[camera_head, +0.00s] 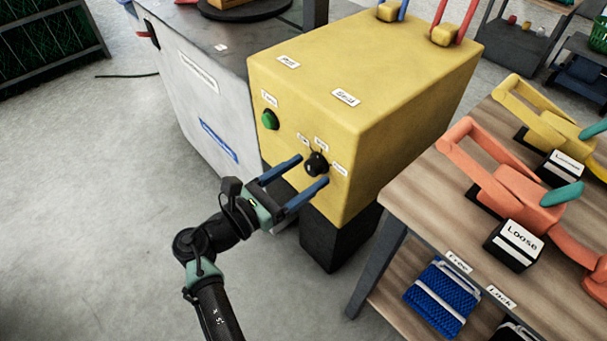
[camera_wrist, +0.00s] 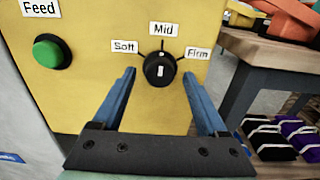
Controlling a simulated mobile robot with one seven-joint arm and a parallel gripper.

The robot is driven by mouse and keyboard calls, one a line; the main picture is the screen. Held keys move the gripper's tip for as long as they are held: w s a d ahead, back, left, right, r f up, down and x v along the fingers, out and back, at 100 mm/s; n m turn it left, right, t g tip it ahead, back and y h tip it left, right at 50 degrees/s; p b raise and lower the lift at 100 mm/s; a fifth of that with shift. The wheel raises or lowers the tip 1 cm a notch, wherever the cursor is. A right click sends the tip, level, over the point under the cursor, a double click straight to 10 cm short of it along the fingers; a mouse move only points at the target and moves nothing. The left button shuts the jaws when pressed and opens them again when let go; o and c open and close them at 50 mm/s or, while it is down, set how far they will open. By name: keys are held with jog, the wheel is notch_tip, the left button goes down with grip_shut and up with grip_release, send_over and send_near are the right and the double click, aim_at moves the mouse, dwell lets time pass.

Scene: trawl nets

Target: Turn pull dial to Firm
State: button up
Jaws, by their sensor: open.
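The pull dial (camera_head: 316,164) is a round black knob on the front face of the yellow machine (camera_head: 350,90). In the wrist view the dial (camera_wrist: 159,70) has labels around it: Soft (camera_wrist: 124,47) on the left, Mid (camera_wrist: 163,30) above, Firm (camera_wrist: 198,53) on the right. Its white mark shows near the top, by Mid. My gripper (camera_head: 307,172) is open, with blue fingers on either side of the dial. In the wrist view the gripper (camera_wrist: 159,75) has the dial between its fingertips with gaps on both sides. I cannot tell how far the tips are from the panel.
A green button (camera_head: 270,120), labelled Feed in the wrist view, sits left of the dial. A wooden table (camera_head: 420,215) with orange and yellow clamp-like devices stands close on the right. A grey cabinet (camera_head: 190,95) adjoins the machine on the left. Open floor lies at left.

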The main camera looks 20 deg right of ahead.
jog(key=shift+d, duration=0.15)
grip_shut()
dwell(0.4)
jog(key=shift+m, duration=0.3)
jog(key=m, duration=0.5)
jog(key=shift+b, duration=0.35)
jog(key=m+b, duration=0.2)
jog(key=m, duration=0.4)
jog(key=shift+w, duration=0.1)
jog(key=shift+m, duration=0.3)
grip_release()
